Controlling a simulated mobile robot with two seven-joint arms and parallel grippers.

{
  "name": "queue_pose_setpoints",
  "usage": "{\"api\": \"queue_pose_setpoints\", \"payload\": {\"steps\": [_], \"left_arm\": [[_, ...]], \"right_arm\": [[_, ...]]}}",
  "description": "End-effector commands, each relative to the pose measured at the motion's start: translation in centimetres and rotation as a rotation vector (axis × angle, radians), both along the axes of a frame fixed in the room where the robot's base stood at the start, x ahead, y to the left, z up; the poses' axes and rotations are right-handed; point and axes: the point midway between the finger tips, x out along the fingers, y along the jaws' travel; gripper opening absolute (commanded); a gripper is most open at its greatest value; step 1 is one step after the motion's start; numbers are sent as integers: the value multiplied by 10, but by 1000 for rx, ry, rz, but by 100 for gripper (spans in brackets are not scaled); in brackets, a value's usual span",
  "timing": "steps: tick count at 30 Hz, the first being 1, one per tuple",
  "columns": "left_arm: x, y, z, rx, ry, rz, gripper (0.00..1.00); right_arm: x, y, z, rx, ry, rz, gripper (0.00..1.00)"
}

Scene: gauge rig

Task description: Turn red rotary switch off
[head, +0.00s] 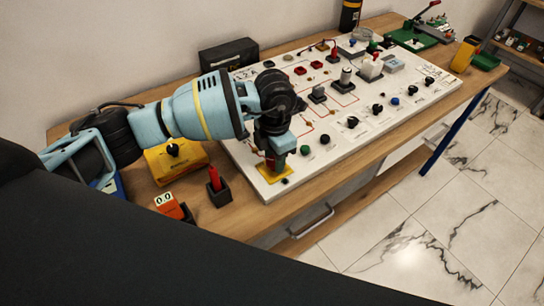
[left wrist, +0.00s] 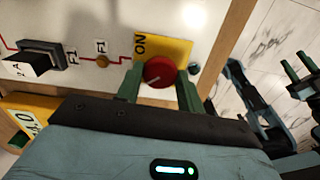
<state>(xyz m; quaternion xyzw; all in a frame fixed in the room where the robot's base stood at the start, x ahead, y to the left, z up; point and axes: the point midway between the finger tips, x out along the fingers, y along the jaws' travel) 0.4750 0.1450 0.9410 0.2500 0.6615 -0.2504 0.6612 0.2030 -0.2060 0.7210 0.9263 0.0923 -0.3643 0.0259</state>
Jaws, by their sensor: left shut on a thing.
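The red rotary switch (left wrist: 159,72) sits on a yellow plate (left wrist: 178,50) marked "ON" in the left wrist view. Its pale pointer line lies roughly level, slightly tilted, in that view. My left gripper (left wrist: 160,82) has its two green fingers on either side of the knob and is shut on it. In the head view my left gripper (head: 273,162) points down at the near left corner of the white panel (head: 330,165), and mostly hides the knob there. My right gripper (left wrist: 295,60) shows at the right edge of the left wrist view, its green fingers apart and empty over the floor.
The panel carries several other knobs, buttons and switches, with a green button (head: 305,150) close by. A yellow box (head: 172,160), a black holder with a red item (head: 217,187) and an orange counter (head: 170,205) stand left on the wooden table (head: 258,222).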

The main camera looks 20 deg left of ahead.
Motion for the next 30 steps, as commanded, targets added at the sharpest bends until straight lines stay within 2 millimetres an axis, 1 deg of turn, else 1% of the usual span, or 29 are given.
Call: {"api": "queue_pose_setpoints", "payload": {"steps": [1, 9, 21, 22, 27, 30], "left_arm": [[1, 0, 5, 0, -8, 17, 15], [1, -1, 3, 0, -5, 72, 15], [1, 0, 2, -1, -4, 78, 15], [1, 0, 2, -1, -4, 78, 39], [1, 0, 1, -1, -3, 77, 59], [1, 0, 1, -1, -2, 77, 59]], "right_arm": [[3, -1, 3, -2, -8, 0, 36], [4, -1, 4, -4, -13, 0, 36], [5, -2, 6, -4, -17, -1, 36], [5, -2, 6, -4, -18, -1, 36], [6, -2, 7, -4, -19, -1, 36], [6, -1, 7, -4, -19, -1, 36]]}}
